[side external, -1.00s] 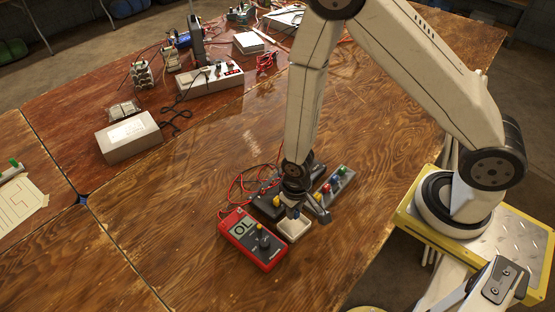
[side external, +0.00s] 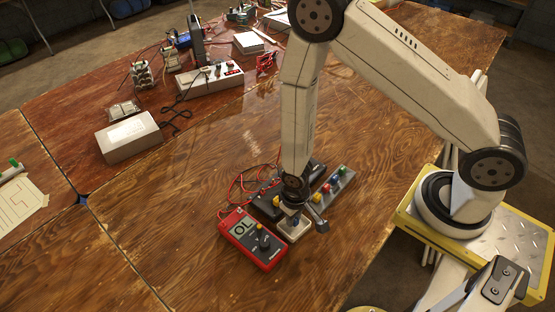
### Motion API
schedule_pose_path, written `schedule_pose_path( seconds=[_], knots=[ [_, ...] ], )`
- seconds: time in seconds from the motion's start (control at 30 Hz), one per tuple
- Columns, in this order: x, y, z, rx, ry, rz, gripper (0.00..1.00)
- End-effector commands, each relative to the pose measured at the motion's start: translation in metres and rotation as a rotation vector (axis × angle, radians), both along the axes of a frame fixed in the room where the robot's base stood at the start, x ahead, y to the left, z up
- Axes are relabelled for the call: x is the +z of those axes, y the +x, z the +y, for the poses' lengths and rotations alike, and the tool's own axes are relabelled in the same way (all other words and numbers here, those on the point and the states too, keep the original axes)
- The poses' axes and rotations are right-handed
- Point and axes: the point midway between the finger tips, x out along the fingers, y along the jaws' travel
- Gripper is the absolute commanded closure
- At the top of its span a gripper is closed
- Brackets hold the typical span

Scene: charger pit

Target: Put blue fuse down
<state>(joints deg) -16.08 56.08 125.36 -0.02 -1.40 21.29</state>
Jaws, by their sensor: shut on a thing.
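My gripper (side external: 297,214) points down over a small white tray (side external: 296,236) and is shut on the blue fuse (side external: 296,221). The fuse is small and mostly hidden by the fingers. Its lower end is at or in the tray, but I cannot tell whether it touches the tray's bottom.
A red multimeter (side external: 253,240) reading "OL" lies just left of the tray. A black device (side external: 268,203) and a grey strip (side external: 345,181) with several coloured fuses are close behind. A white box (side external: 130,137) is farther left. The wooden table in front is clear.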

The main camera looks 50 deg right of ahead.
Motion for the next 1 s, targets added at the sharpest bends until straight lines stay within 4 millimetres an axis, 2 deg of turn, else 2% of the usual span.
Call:
schedule_pose_path(
  seconds=[0.73,0.77,0.83,0.87,1.0],
  knots=[
    [-0.012,0.000,0.000,0.000,0.000,-0.001,1.00],
    [-0.012,0.000,0.000,0.000,0.000,0.000,0.66],
    [-0.012,0.000,0.000,0.000,0.000,0.000,0.43],
    [-0.012,0.000,0.000,0.000,0.000,0.000,0.40],
    [-0.012,0.000,0.000,0.000,0.000,0.000,0.40]
  ],
)
